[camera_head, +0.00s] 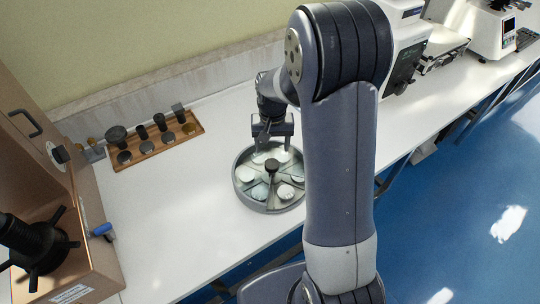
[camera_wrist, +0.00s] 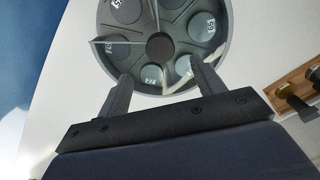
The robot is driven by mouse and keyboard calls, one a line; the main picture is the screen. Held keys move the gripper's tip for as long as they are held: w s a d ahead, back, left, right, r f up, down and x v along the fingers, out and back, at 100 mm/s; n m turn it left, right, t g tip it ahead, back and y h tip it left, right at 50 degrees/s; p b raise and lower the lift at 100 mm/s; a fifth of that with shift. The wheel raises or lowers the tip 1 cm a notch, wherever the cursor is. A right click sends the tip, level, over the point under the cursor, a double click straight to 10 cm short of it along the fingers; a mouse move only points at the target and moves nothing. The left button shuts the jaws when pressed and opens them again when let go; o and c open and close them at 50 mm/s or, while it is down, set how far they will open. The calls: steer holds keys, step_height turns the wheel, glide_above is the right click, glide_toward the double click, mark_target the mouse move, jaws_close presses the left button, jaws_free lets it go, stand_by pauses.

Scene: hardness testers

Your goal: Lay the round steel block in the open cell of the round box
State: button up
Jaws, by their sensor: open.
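The round box (camera_head: 238,180) is a grey tray with dividers and a dark central knob (camera_head: 271,165). It also fills the top of the wrist view, where its knob (camera_wrist: 160,47) shows between the fingers. Several round pale steel blocks lie in its cells, such as one at the left (camera_head: 260,191) and one in the wrist view (camera_wrist: 152,75). I cannot tell which is the task's block or which cell is open. My gripper (camera_head: 272,147) is open over the far side of the box, fingers pointing down. Its fingers (camera_wrist: 161,70) hold nothing that I can see.
A wooden rack (camera_head: 155,147) with dark cylindrical parts stands at the back left. A brown machine (camera_head: 70,240) with a black handwheel is at the left. White testers (camera_head: 405,40) stand at the back right. The white bench (camera_head: 170,225) left of the box is clear.

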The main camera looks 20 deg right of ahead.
mark_target(272, 163)
step_height(272, 163, down, 8)
steer(key=shift+f+p, duration=0.1)
steer(key=shift+p, duration=0.4)
steer(key=c, duration=1.4)
